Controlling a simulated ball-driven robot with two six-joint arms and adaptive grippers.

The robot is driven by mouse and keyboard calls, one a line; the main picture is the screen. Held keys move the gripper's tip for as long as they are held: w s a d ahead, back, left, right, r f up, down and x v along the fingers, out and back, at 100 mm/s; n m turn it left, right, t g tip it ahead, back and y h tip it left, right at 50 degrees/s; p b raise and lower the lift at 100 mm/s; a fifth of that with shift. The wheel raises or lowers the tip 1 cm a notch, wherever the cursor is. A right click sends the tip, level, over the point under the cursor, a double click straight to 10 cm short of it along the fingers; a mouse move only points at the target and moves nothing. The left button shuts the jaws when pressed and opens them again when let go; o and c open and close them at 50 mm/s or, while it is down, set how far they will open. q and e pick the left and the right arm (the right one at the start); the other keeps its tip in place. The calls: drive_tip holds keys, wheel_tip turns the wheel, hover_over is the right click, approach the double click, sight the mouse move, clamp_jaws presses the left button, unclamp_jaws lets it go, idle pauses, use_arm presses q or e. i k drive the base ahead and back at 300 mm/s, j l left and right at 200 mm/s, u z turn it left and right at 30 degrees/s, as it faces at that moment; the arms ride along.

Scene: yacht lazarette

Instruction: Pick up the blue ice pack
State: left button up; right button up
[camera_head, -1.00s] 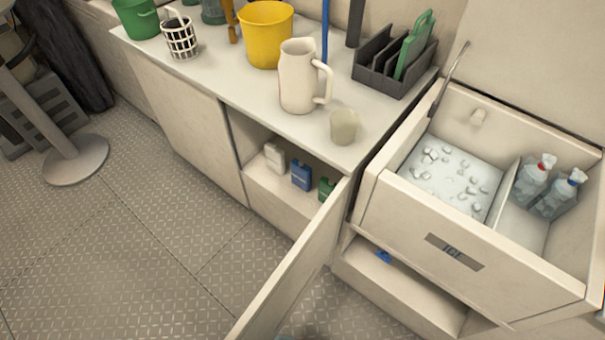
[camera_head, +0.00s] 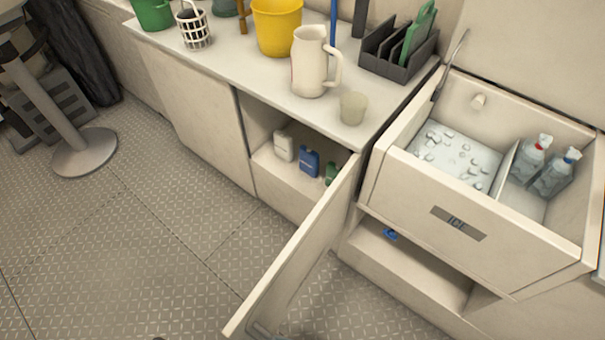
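No item is clearly recognisable as the ice pack. A blue container (camera_head: 309,162) with a label stands in the open cabinet under the counter, between a white container (camera_head: 284,146) and a partly hidden green one (camera_head: 331,173). A small blue object (camera_head: 390,234) shows in the recess under the ice box; it is too small to identify. Neither of my grippers is in view.
The open cabinet door (camera_head: 295,245) juts out over the floor. The counter (camera_head: 235,65) carries a white pitcher (camera_head: 309,68), a cup (camera_head: 353,108), a yellow bucket (camera_head: 277,30) and a dark rack (camera_head: 384,58). A pedestal base (camera_head: 84,153) stands left; the patterned floor (camera_head: 130,250) between is clear.

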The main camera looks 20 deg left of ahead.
sight(309, 160)
drive_tip(key=k+z, duration=0.15)
drive_tip(key=z, duration=0.2)
drive_tip(key=k+z, duration=0.1)
drive_tip(key=z, duration=0.25)
drive_tip(key=k+z, duration=0.15)
drive_tip(key=z, duration=0.2)
drive_tip(key=j+z, duration=0.1)
drive_tip(key=j, duration=4.15)
